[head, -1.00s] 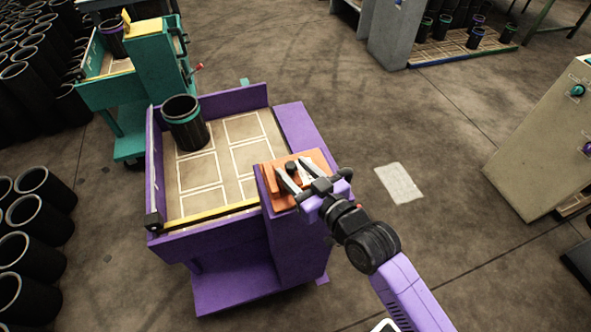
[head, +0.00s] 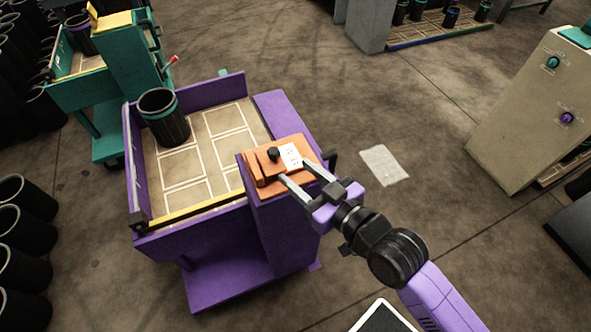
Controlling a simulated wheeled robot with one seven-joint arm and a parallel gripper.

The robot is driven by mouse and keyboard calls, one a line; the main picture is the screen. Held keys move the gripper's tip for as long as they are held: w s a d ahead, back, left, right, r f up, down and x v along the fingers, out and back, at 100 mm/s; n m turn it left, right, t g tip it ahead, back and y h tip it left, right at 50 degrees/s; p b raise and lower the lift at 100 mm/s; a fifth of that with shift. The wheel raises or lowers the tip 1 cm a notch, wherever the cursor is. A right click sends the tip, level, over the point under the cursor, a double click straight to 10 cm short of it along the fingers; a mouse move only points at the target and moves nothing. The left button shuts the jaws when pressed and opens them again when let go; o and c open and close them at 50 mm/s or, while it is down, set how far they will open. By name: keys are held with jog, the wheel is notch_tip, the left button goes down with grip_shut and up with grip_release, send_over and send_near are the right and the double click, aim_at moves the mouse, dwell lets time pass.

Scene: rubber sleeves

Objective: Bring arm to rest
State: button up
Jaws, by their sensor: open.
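My gripper (head: 298,174) is open and empty at the right edge of the purple cart (head: 218,258) in the head view. Its two pale fingers point left over the near edge of an orange block (head: 263,167) with a black knob (head: 273,154) and a white label (head: 291,156). The block sits on the cart's right-hand ledge. I cannot tell whether the fingertips touch it. My purple arm comes up from the lower right, bent at a black joint.
A black sleeve with a teal band (head: 164,118) stands at the back left of the cart's marked tray (head: 213,160). A teal cart (head: 127,60) stands behind. Black sleeves (head: 25,235) crowd the left. A beige cabinet (head: 521,125) stands right.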

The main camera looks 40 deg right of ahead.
dwell(0.5)
jog(key=s+a+r, duration=0.1)
jog(key=s+a, duration=0.2)
jog(key=s, duration=0.8)
jog(key=s+a+r+g, duration=0.1)
jog(key=s+a, duration=0.2)
jog(key=s, duration=0.9)
jog(key=shift+s+a+n+y, duration=0.25)
jog(key=shift+s+n+y, duration=0.05)
jog(key=shift+n+y, duration=0.1)
